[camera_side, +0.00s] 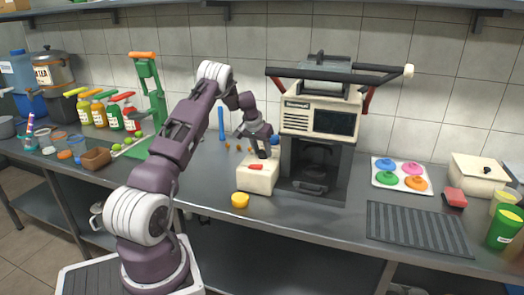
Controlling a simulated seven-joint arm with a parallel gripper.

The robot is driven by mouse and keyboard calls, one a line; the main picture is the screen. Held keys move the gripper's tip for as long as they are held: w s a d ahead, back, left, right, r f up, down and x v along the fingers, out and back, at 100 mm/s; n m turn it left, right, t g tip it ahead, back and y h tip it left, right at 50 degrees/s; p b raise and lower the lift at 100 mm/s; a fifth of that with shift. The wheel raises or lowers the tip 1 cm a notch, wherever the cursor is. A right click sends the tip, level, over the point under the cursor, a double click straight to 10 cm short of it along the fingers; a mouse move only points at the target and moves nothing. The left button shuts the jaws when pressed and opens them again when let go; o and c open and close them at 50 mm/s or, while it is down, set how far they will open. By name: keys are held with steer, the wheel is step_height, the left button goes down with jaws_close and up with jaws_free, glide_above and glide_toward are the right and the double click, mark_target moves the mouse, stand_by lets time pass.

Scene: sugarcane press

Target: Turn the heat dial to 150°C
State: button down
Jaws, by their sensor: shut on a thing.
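A small cream-white box (265,182) stands on the steel counter, just left of the press. A red piece (255,167) shows on its top front. My gripper (262,154) points down at the top of this box. Its dark fingertips are shut at the box's top, where they appear to hold the heat dial. The dial itself is hidden behind the fingers, and its markings and setting cannot be read at this size.
The sugarcane press (319,122) stands close on the right of the box. A tray with coloured lids (401,163) and a dark ribbed mat (415,226) lie right.

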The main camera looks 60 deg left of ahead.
steer(key=shift+w+n+g+y, duration=0.1)
steer(key=shift+n+g+y, duration=0.5)
steer(key=shift+n, duration=1.5)
steer(key=c, duration=1.2)
jaws_free()
steer(key=v, duration=0.6)
steer(key=shift+d+r, duration=0.15)
steer(key=shift+r, duration=0.05)
steer(key=shift+d+r, duration=0.15)
steer(key=shift+r, duration=0.2)
steer(key=shift+o, duration=0.5)
